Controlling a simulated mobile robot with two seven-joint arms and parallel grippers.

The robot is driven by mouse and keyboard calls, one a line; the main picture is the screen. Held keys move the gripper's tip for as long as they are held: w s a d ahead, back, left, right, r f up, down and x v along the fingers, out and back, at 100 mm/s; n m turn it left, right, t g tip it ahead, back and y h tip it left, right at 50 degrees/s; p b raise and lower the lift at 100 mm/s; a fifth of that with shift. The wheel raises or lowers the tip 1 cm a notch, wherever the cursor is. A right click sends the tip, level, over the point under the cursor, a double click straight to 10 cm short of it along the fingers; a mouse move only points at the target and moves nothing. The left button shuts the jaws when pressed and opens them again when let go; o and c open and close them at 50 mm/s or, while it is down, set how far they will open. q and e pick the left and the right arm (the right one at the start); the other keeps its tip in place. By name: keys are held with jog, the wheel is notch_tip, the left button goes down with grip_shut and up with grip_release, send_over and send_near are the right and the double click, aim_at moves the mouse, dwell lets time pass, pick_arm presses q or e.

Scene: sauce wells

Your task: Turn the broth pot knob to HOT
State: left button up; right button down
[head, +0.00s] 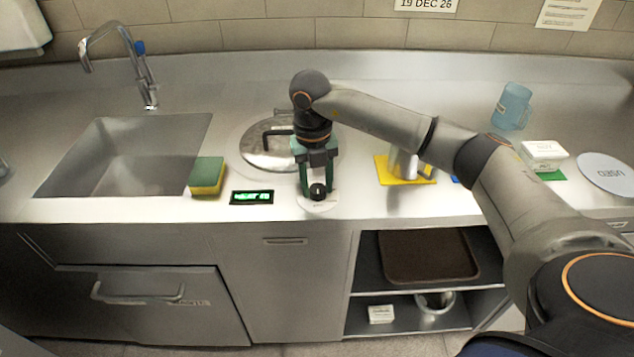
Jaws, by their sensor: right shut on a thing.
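The broth pot (262,157) is set into the counter, its round lid with a black handle partly hidden behind my right arm. The black knob (318,191) sits on a pale round plate (318,206) in front of the pot, near the counter's front edge. My right gripper (318,187) points down over the knob and is shut on it, one finger on each side. The plate's markings are too small to read, so I cannot tell the setting. A small green-lit display (252,197) is just left of the knob. My left gripper is not in view.
A green and yellow sponge (206,176) lies by the sink (125,155) at left. Right of my gripper are a yellow mat (395,176) with a container on it, a blue jug (511,106), a white tub (543,154) and a white disc (606,172).

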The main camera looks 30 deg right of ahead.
aim_at(314, 188)
jog(key=shift+c, duration=1.9)
grip_release()
notch_tip(314, 188, up, 12)
jog(key=shift+a+r, duration=0.25)
jog(key=shift+w, duration=0.1)
